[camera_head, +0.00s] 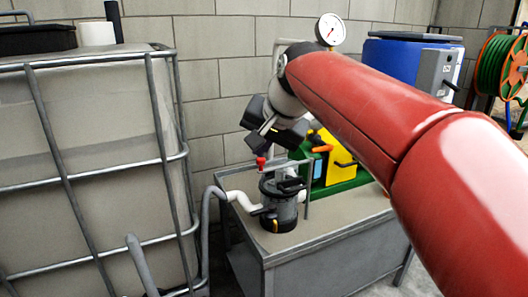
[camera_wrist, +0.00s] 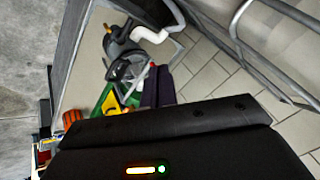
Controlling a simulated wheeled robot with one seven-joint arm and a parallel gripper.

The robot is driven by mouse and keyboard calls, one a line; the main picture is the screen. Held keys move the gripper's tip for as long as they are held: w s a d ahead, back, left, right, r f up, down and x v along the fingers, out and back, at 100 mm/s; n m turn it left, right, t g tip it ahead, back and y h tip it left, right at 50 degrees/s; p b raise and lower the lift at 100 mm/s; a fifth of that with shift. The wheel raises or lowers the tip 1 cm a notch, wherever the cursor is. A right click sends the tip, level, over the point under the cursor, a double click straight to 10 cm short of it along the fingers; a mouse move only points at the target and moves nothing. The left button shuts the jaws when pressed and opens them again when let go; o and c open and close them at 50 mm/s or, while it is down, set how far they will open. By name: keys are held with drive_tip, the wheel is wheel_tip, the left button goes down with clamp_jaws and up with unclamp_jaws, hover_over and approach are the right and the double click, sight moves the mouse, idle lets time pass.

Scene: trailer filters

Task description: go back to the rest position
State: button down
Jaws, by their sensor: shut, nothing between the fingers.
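My gripper (camera_head: 261,146) hangs at the end of my red arm, which reaches in from the right in the head view. It is shut and empty, above and a little behind the black filter housing (camera_head: 281,208). The housing stands upright on the grey bench, with white pipes at its sides. A small red knob (camera_head: 260,162) shows just below the gripper. In the wrist view, the dark gripper fingers (camera_wrist: 157,88) show in front of the filter housing (camera_wrist: 125,60), partly covering the bench equipment. Whether the fingers touch anything is unclear.
A grey bench (camera_head: 330,230) carries the housing and a green and yellow machine (camera_head: 338,168). A caged tank (camera_head: 90,150) stands at left. A pressure gauge (camera_head: 330,29), a blue barrel (camera_head: 400,60) and a green hose reel (camera_head: 497,66) are behind.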

drive_tip(key=shift+s, duration=0.1)
drive_tip(key=s+d+f+n+h, duration=0.1)
drive_tip(key=s+d+f+h, duration=0.1)
drive_tip(key=s+d+f, duration=0.6)
drive_tip(key=s+d+f+n+h, duration=0.1)
drive_tip(key=s+d+f, duration=0.7)
drive_tip(key=s+f, duration=0.3)
drive_tip(key=s, duration=0.4)
drive_tip(key=shift+d+f+n+g+h, duration=0.35)
drive_tip(key=shift+d+n+g+h, duration=0.05)
